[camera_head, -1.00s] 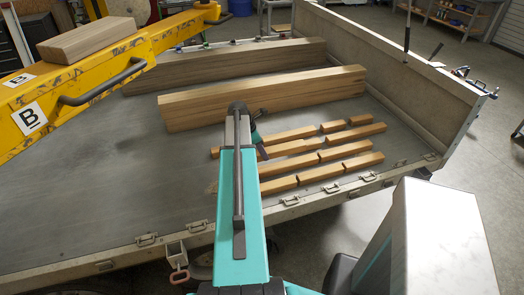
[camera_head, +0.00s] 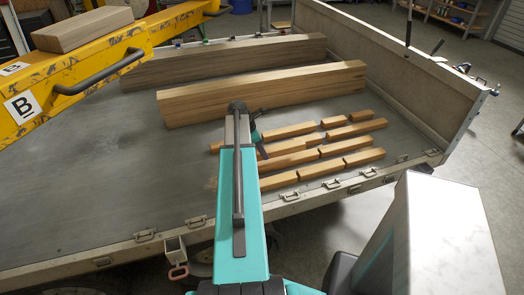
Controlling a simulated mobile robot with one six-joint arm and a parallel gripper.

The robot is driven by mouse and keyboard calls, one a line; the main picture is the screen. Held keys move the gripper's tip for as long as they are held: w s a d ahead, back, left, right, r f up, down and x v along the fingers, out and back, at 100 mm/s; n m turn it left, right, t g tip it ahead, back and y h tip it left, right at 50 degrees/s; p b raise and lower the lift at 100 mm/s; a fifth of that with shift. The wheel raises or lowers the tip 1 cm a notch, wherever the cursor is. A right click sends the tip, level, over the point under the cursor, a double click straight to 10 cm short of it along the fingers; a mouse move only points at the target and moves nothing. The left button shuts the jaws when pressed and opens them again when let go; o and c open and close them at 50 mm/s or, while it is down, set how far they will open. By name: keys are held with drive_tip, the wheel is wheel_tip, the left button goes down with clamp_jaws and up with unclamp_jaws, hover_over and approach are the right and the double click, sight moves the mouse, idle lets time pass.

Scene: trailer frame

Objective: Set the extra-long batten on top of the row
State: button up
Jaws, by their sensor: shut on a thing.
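Several light-brown wooden battens (camera_head: 353,131) lie in parallel rows on the grey trailer bed, right of my teal arm (camera_head: 238,200). The nearest row holds short pieces (camera_head: 364,157) laid end to end with small gaps. I cannot tell which piece is the extra-long batten. My arm reaches forward over the bed, and a small dark and teal part of it shows at the battens' left ends. My gripper's jaws are hidden behind the arm, as is anything between them.
Two large timber beams (camera_head: 262,93) (camera_head: 225,62) lie across the bed beyond the battens. A yellow boom (camera_head: 70,88) carrying a wooden block (camera_head: 82,28) crosses the left. The trailer's end wall (camera_head: 385,75) rises at the right. The bed's left part (camera_head: 90,175) is clear.

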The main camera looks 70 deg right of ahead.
drive_tip(key=shift+f+b, duration=1.15)
drive_tip(key=shift+f, duration=0.85)
drive_tip(key=shift+f, duration=0.2)
drive_tip(key=o, duration=1.4)
drive_tip(key=shift+r, duration=0.1)
drive_tip(key=shift+b+v, duration=1.25)
drive_tip(key=shift+v, duration=5.55)
drive_tip(key=shift+r, duration=0.1)
